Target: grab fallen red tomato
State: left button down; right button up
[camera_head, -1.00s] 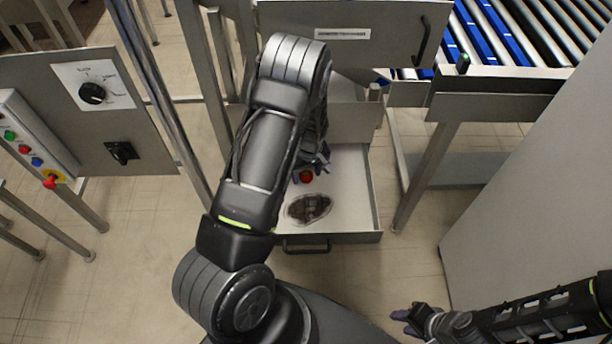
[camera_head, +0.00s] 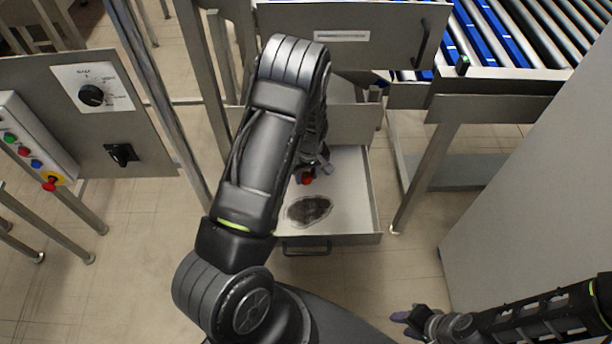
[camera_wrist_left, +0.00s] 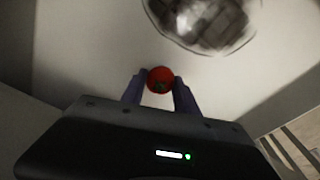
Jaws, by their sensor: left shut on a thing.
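The red tomato (camera_head: 307,179) is in the open drawer area in the head view, at the lower end of my left arm. In the left wrist view the tomato (camera_wrist_left: 160,78) sits between the two purple fingers of my left gripper (camera_wrist_left: 160,90). The gripper is shut on it, one finger on each side. In the head view my left gripper (camera_head: 310,172) is partly hidden by its own arm. My right gripper (camera_head: 408,317) is at the lower right, away from the drawer; its opening is too small to judge.
A closed-looking drawer front (camera_head: 385,40) is above. A roller conveyor (camera_head: 530,35) is at the upper right, a control panel (camera_head: 35,140) at the left.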

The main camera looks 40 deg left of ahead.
aim_at(307, 175)
pick_arm(q)
notch_tip(307, 175, up, 10)
jog(key=shift+f, duration=0.1)
dwell(0.8)
